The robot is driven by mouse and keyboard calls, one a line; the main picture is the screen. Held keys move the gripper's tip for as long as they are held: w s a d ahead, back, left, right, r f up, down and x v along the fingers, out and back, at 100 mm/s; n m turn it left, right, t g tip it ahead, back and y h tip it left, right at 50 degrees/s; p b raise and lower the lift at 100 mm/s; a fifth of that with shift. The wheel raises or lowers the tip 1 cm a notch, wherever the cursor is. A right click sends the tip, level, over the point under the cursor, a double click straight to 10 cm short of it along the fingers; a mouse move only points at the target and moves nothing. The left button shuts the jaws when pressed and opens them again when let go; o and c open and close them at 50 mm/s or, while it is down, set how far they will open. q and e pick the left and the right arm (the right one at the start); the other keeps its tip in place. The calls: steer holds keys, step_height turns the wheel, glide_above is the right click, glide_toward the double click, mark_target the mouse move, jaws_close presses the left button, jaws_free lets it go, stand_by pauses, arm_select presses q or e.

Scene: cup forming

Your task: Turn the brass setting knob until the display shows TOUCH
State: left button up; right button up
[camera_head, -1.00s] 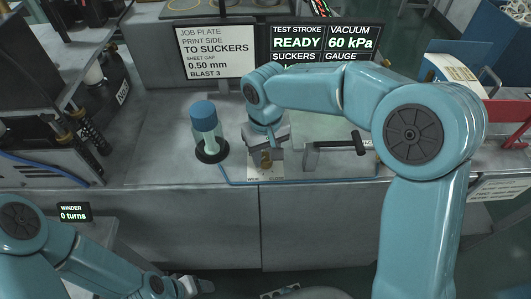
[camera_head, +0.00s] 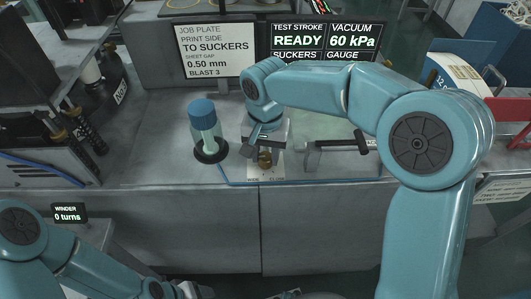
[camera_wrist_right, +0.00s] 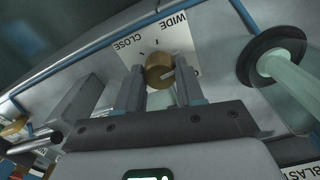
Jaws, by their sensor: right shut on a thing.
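The brass setting knob (camera_wrist_right: 159,68) sits on a white plate (camera_wrist_right: 165,38) marked WIDE and CLOSE, with a pale line on its face. My right gripper (camera_wrist_right: 160,82) is shut on it, one finger on each side. In the head view the knob (camera_head: 265,159) shows just below my right gripper (camera_head: 261,149). My left gripper (camera_head: 193,290) is at the bottom edge, partly cut off.
A dark-handled tool (camera_head: 343,147) lies to the right. A job plate sign (camera_head: 215,50) is behind. A blue hose (camera_head: 230,182) runs along the bench's front edge.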

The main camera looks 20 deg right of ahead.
mark_target(266, 156)
steer(key=shift+r, duration=0.15)
stand_by(0.3)
steer(key=o, duration=1)
steer(key=shift+o, duration=0.2)
step_height(266, 156, up, 16)
steer(key=p, duration=0.1)
